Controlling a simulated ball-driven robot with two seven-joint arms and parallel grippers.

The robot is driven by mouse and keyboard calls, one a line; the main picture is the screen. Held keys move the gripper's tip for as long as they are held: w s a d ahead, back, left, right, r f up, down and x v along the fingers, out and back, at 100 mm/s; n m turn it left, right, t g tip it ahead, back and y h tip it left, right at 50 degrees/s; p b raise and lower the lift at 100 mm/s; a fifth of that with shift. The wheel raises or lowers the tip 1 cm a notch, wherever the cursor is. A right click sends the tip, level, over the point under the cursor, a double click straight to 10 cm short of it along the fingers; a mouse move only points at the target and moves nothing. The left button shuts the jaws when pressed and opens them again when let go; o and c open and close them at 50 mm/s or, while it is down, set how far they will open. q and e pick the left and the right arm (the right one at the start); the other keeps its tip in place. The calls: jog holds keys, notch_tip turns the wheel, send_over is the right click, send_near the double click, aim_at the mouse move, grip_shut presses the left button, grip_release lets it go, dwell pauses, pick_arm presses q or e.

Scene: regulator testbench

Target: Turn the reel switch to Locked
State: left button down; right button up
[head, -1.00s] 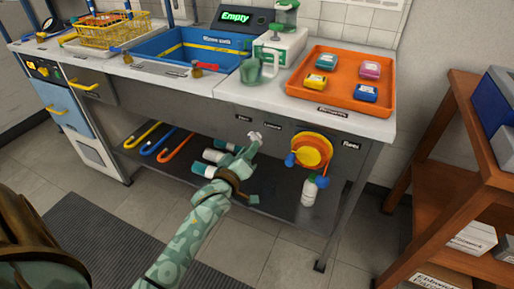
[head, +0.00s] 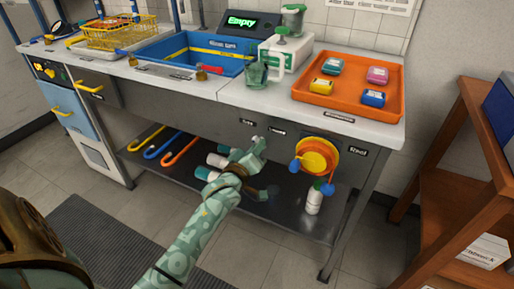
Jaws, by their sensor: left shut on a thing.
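The reel switch sits on the grey front panel of the bench, below two small labels, one at its upper left (head: 247,123) and one at its upper right (head: 277,131). Their text is too small to read surely. My left gripper (head: 259,142) reaches up to the panel and is shut on the switch, whose body is mostly hidden behind the fingers. I cannot tell which label the switch points to. The orange and yellow hose reel (head: 316,158) is mounted on the panel to the right. My right gripper is out of view.
An orange tray (head: 340,107) with several coloured blocks stands on the bench top. Below the panel, a lower shelf (head: 285,210) holds hooked pipes and white bottles (head: 313,203). A wooden rack (head: 470,130) stands at the right. Open floor lies in front.

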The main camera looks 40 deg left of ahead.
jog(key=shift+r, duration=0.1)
pick_arm(q)
jog(key=shift+a+f+m+p, duration=0.1)
jog(key=shift+m+p, duration=3.2)
jog(key=shift+m, duration=5.6)
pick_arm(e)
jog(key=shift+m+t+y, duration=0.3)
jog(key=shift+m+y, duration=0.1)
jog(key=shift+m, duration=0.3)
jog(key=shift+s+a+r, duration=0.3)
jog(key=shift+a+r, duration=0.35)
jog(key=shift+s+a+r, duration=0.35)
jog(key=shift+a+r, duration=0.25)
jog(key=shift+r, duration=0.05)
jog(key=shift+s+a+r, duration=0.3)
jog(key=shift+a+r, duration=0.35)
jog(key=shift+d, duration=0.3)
pick_arm(q)
jog(key=c, duration=1.5)
grip_release()
jog(key=shift+o, duration=0.2)
jog(key=shift+s, duration=0.1)
